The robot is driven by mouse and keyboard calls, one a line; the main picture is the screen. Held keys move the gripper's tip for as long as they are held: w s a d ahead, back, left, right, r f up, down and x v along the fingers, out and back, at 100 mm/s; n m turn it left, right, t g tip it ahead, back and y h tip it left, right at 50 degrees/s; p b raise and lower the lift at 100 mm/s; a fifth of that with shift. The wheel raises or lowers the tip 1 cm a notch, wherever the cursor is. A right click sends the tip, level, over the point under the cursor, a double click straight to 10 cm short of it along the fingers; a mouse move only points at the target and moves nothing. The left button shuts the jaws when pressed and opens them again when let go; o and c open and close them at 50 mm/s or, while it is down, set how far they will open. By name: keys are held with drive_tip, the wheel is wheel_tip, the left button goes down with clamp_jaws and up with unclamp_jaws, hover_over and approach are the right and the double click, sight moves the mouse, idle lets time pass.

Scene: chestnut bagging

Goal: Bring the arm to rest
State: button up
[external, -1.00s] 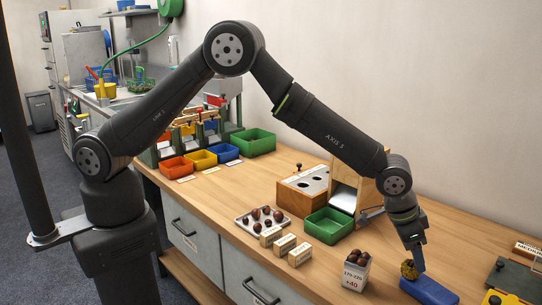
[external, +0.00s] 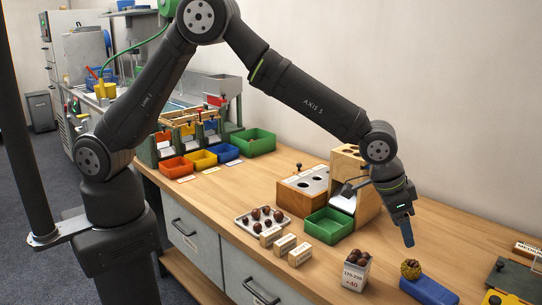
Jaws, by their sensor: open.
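My gripper (external: 407,232) points down at the right part of the bench, with a blue fingertip showing. It is open and nothing shows between its fingers, though the far finger is hard to make out. It hangs above and behind a round brownish-yellow object (external: 411,269), apart from it. That object sits at the far left end of a blue block (external: 430,291). A small white carton (external: 354,276) marked 170-220 and +40 stands left of the block, with chestnuts heaped in its top.
A tray (external: 243,223) holds several chestnuts. Labelled wooden blocks (external: 300,255) stand in front of a green bin (external: 328,227). A wooden stand (external: 345,165) is close to my wrist. Orange, yellow and blue bins (external: 228,153) are farther back. Dark fixtures (external: 515,277) lie at the right edge.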

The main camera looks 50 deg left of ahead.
sight(413, 262)
drive_tip(key=x, duration=1)
drive_tip(key=shift+f, duration=0.2)
drive_tip(key=shift+w+d, duration=0.15)
wheel_tip(413, 262, up, 4)
drive_tip(key=shift+f, duration=0.1)
drive_tip(key=s+d+r, duration=0.1)
drive_tip(key=s+r, duration=0.6)
drive_tip(key=s, duration=0.4)
drive_tip(key=w+a+f+n, duration=0.1)
drive_tip(key=w+a+f, duration=0.15)
drive_tip(key=a, duration=0.35)
drive_tip(key=w+a+f+n, duration=0.1)
drive_tip(key=w+a+f, duration=0.1)
drive_tip(key=w+a, duration=0.3)
drive_tip(key=shift+y, duration=0.3)
drive_tip(key=w+a+f, duration=0.1)
drive_tip(key=w+f, duration=0.1)
drive_tip(key=w, duration=0.1)
drive_tip(key=w+a+f, duration=0.1)
drive_tip(key=w+f, duration=0.1)
drive_tip(key=w, duration=0.1)
drive_tip(key=w+a+f, duration=0.2)
drive_tip(key=w+f, duration=0.1)
drive_tip(key=shift+w+f, duration=0.15)
drive_tip(key=shift+f, duration=0.55)
